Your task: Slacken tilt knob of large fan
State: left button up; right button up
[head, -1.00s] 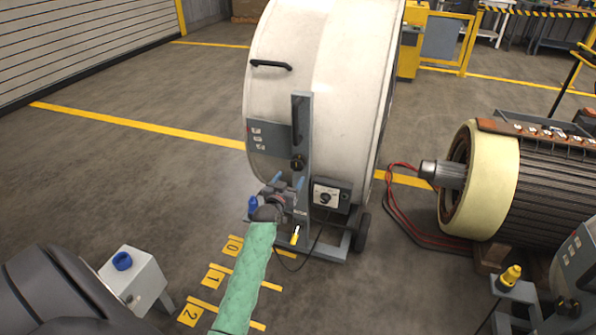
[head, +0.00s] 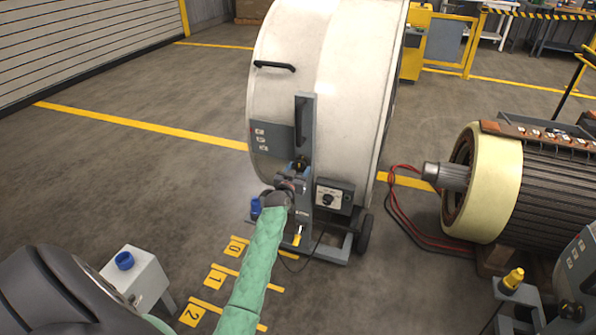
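The large fan (head: 335,75) is a big white drum on a grey wheeled frame in the middle of the head view. Its black tilt knob (head: 302,164) sits on the grey upright bracket (head: 305,112), beside a grey label panel. My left gripper (head: 297,172), on the green-sleeved arm, is right at the knob from below and in front. Its fingertips overlap the lower part of the knob, and the gripper's body hides much of them. I cannot tell whether they are closed on it. My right gripper is out of view.
A control box (head: 334,196) with a dial sits on the fan frame, right of my gripper. A blue knob (head: 255,208) is just left of my wrist. A large motor (head: 482,180) with red and black cables stands at right. Open floor lies left.

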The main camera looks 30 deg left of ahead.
pick_arm(q)
jog(key=c, duration=0.6)
jog(key=shift+o, duration=0.2)
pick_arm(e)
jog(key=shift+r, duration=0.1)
